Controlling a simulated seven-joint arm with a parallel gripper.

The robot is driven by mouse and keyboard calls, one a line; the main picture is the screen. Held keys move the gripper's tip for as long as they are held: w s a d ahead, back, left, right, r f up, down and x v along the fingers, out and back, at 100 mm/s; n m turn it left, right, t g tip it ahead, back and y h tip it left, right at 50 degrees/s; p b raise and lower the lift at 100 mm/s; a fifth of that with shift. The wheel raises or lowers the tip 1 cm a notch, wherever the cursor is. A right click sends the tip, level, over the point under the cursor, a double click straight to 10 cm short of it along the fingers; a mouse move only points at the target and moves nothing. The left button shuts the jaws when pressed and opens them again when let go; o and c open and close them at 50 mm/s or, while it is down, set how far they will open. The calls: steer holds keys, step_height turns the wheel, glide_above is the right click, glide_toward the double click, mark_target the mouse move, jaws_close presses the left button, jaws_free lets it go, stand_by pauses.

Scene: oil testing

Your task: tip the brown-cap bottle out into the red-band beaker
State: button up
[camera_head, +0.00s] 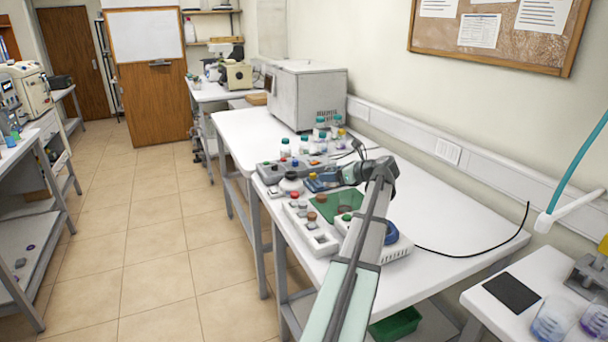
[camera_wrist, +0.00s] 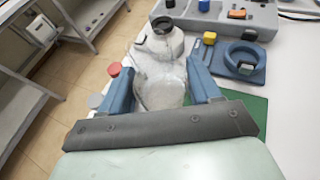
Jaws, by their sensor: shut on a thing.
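My gripper (camera_wrist: 206,82) has its two blue fingers on either side of a clear glass vessel (camera_wrist: 158,86) and is shut on it. In the head view my gripper (camera_head: 322,182) is above the bench, near the grey device. The vessel shows no cap that I can make out, and its contents are unclear. Just beyond it stands a pale round container with a dark top (camera_wrist: 163,27), also in the head view (camera_head: 291,184). Brown caps (camera_head: 311,216) (camera_head: 321,197) show by the white rack and green mat. I cannot make out a red band on any beaker.
A green mat (camera_wrist: 252,108) lies below. Several capped bottles (camera_head: 304,144) stand behind.

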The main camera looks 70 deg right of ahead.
steer(key=s+f+n+g, duration=0.1)
steer(key=s+f+g, duration=0.1)
steer(key=s+g, duration=0.5)
steer(key=shift+s+d+f+h, duration=0.3)
steer(key=shift+s+d, duration=0.1)
steer(key=shift+s, duration=0.6)
steer(key=g, duration=0.2)
steer(key=f+n+g, duration=0.1)
steer(key=shift+s, duration=0.3)
steer(key=shift+w+r+n+g+h, duration=0.1)
steer(key=shift+r+n+g+h, duration=0.4)
steer(key=shift+g, duration=1.25)
steer(key=shift+w+r+n+g+h, duration=0.15)
steer(key=shift+r+n+g, duration=0.3)
steer(key=shift+g, duration=1.35)
steer(key=shift+w+r+n+g+h, duration=0.1)
steer(key=shift+r+n+g+h, duration=0.4)
steer(key=shift+g, duration=1.25)
steer(key=shift+f, duration=0.15)
